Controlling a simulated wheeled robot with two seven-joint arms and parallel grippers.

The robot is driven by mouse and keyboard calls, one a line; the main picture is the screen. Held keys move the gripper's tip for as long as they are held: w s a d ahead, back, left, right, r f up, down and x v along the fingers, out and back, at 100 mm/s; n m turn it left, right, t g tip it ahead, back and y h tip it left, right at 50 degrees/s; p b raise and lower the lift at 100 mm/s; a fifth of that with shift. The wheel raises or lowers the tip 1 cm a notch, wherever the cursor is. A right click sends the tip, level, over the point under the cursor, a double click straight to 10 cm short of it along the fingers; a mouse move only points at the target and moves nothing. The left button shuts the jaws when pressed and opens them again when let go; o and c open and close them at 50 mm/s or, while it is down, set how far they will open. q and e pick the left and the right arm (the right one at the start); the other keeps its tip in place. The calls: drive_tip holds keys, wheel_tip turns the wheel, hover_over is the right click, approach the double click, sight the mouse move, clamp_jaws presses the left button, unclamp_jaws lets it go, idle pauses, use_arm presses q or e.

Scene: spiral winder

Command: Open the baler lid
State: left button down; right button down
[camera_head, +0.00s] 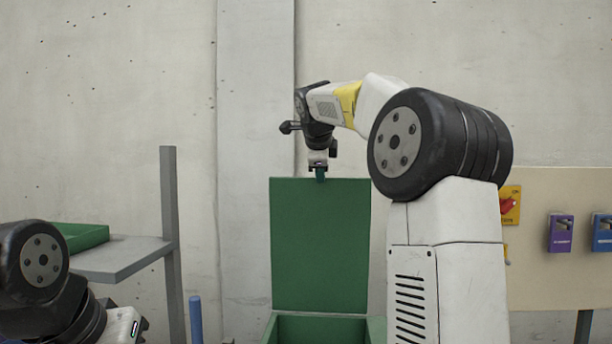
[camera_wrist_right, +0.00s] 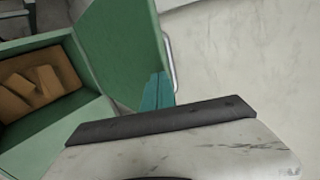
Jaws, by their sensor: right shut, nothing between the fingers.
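The green baler lid (camera_head: 320,245) stands upright, raised above the green baler box (camera_head: 320,328) in the head view. In the right wrist view the lid (camera_wrist_right: 122,45) stands up from the baler box (camera_wrist_right: 40,135), which is open and holds brown pieces (camera_wrist_right: 38,88). A silver bar handle (camera_wrist_right: 168,60) runs along the lid's edge. My right gripper (camera_head: 320,175) is at the lid's top edge. Its teal fingers (camera_wrist_right: 158,92) are shut and empty, close beside the lid and handle; contact is unclear. My left arm shows at lower left, its gripper out of view.
A grey shelf (camera_head: 122,258) with a green tray (camera_head: 84,238) stands at the left, beside a blue post (camera_head: 195,318). A beige panel (camera_head: 545,240) with a red switch (camera_head: 508,204) and purple and blue boxes (camera_head: 561,232) is at the right. A wall stands behind.

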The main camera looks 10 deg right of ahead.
drive_tip(key=w+d, duration=0.3)
drive_tip(key=w, duration=0.7)
drive_tip(key=shift+s+d, duration=0.15)
